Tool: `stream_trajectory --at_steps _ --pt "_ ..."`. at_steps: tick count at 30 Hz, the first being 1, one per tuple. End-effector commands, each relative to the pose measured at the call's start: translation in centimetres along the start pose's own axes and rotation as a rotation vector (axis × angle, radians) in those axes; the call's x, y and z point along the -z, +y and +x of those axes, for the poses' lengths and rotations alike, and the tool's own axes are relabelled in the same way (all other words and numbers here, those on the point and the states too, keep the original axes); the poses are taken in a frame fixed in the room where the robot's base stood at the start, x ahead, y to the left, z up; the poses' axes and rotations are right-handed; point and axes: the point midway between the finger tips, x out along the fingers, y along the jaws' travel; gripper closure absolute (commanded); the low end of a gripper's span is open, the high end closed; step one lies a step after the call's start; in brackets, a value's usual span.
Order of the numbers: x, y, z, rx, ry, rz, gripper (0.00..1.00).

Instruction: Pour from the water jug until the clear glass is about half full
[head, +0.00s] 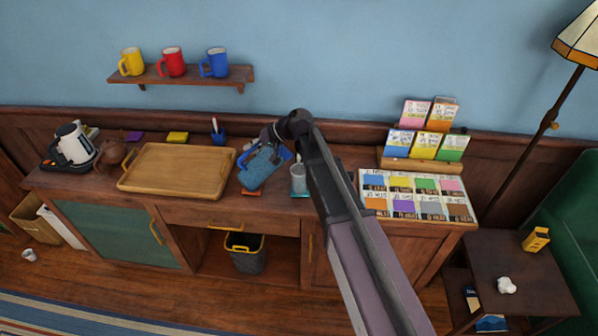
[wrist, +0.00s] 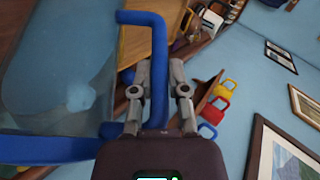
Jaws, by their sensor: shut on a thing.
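The water jug (head: 262,168) is clear bluish with blue trim and looks tilted in the head view, above the counter and just left of the clear glass. My gripper (head: 274,133) is shut on its blue handle. In the wrist view the jug (wrist: 60,75) fills the left side, and the gripper's fingers (wrist: 160,78) are at the handle. The clear glass (head: 299,177) stands upright on the counter, on something blue. No stream of water can be made out, and the water level in the glass is too small to tell.
A wooden tray (head: 180,170) lies on the counter to the left, with a teapot (head: 110,154) and kettle (head: 73,143) beyond it. A card display (head: 415,193) fills the right side. Yellow, red and blue mugs (head: 172,63) stand on the wall shelf (head: 190,82).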

Motion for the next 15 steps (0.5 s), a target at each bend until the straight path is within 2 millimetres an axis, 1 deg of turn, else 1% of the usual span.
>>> stream_trajectory --at_steps 15 --pt "0.05 0.42 -0.02 0.046 0.0 0.019 1.0"
